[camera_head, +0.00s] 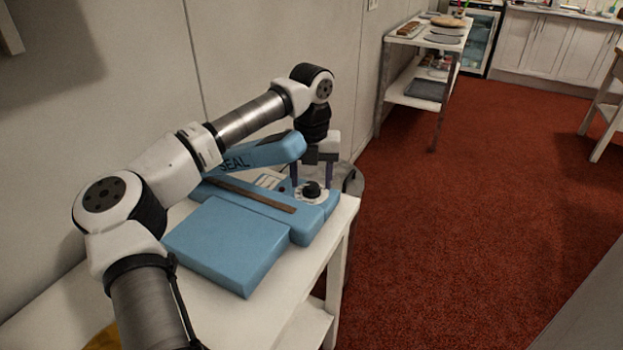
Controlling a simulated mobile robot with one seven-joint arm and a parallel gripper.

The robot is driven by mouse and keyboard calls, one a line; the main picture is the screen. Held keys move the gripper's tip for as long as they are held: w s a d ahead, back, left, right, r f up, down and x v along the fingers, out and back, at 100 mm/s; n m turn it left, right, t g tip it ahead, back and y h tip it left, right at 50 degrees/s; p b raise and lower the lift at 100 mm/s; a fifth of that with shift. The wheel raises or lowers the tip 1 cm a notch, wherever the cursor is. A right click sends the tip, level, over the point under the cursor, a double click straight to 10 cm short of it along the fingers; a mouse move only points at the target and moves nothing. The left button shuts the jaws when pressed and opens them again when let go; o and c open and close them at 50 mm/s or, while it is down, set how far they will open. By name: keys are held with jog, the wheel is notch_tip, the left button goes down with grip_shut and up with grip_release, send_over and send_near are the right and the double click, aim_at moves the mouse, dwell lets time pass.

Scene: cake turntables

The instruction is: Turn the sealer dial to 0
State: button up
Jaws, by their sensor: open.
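The blue sealer (228,245) sits on a white table, with its lever arm marked "SEAL" (262,152) raised at the back. Its black dial (312,189) stands on a pale round scale at the right end of the sealer. The scale's numbers and the dial's pointer are too small to read. My gripper (312,186) points down at the dial end, its two fingers apart, with the dial showing between them in the picture. I cannot tell whether a finger touches the dial. My arm hides part of the sealer's back and left side.
The white table (80,306) has bare room left of the sealer. A dark grey round bin (351,185) stands behind the table's right end. The wall runs close behind. A white shelf cart (407,42) stands farther back, and red carpet (460,230) lies open to the right.

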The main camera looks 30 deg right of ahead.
jog(key=shift+f, duration=0.45)
jog(key=c, duration=1)
jog(key=shift+o, duration=0.2)
